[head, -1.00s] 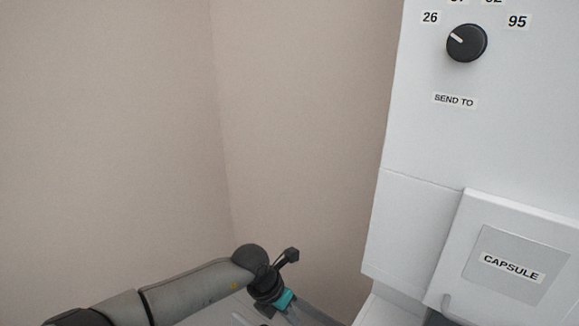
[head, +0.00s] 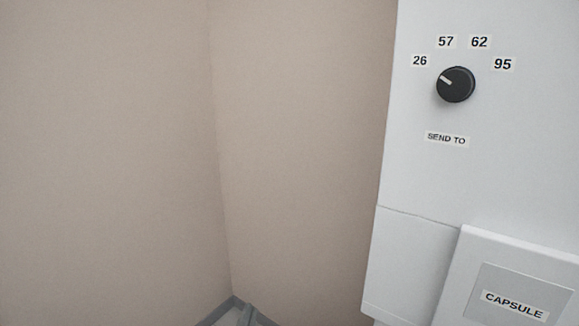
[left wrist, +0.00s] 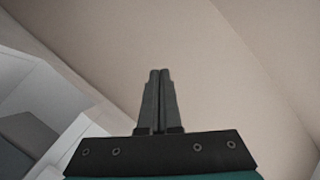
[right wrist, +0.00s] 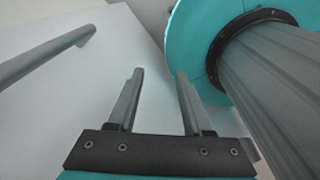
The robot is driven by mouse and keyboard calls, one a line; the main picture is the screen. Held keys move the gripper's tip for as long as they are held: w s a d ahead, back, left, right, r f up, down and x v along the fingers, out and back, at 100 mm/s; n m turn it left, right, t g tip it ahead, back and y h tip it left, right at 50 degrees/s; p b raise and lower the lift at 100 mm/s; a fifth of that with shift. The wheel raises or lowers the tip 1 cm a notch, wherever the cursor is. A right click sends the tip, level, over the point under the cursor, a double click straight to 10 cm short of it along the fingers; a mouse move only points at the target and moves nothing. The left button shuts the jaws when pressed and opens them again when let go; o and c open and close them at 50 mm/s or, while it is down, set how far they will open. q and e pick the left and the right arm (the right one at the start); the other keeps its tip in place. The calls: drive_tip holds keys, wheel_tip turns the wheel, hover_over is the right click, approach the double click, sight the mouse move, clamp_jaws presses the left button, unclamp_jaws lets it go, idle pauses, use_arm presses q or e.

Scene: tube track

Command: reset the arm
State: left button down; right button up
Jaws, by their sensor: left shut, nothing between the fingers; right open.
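My left gripper (left wrist: 160,73) is shut with its fingers pressed together and nothing between them. In the left wrist view it points at bare beige wall, with pale surfaces off to the left. My right gripper (right wrist: 160,73) is open and empty in the right wrist view, over a pale flat surface (right wrist: 110,60). It is not visible in the head view.
A white station (head: 420,170) stands at the right with a black knob (head: 456,85) whose mark points towards 26. Below is a panel labelled CAPSULE (head: 515,300). Beige walls (head: 110,150) meet in a corner at left.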

use_arm(q)
drive_tip(key=s+a+f+n+g+y, duration=0.2)
drive_tip(key=s+a+f+n+g, duration=0.4)
drive_tip(key=s+f, duration=0.35)
drive_tip(key=s+a+f+n+g+h, duration=0.1)
drive_tip(key=s+g, duration=0.2)
drive_tip(key=s, duration=0.4)
drive_tip(key=s+a+f+g, duration=0.2)
drive_tip(key=s+g, duration=0.1)
drive_tip(key=s, duration=0.4)
wheel_tip(320, 180, down, 22)
drive_tip(key=s+g, duration=0.1)
drive_tip(key=s, duration=0.2)
drive_tip(key=s+a+f+g+b, duration=0.1)
drive_tip(key=s+a+f, duration=0.1)
drive_tip(key=s+f, duration=1.3)
drive_tip(key=shift+a+f+g+b, duration=0.2)
drive_tip(key=shift+g+b, duration=0.15)
drive_tip(key=shift+g, duration=0.05)
drive_tip(key=shift+s, duration=0.15)
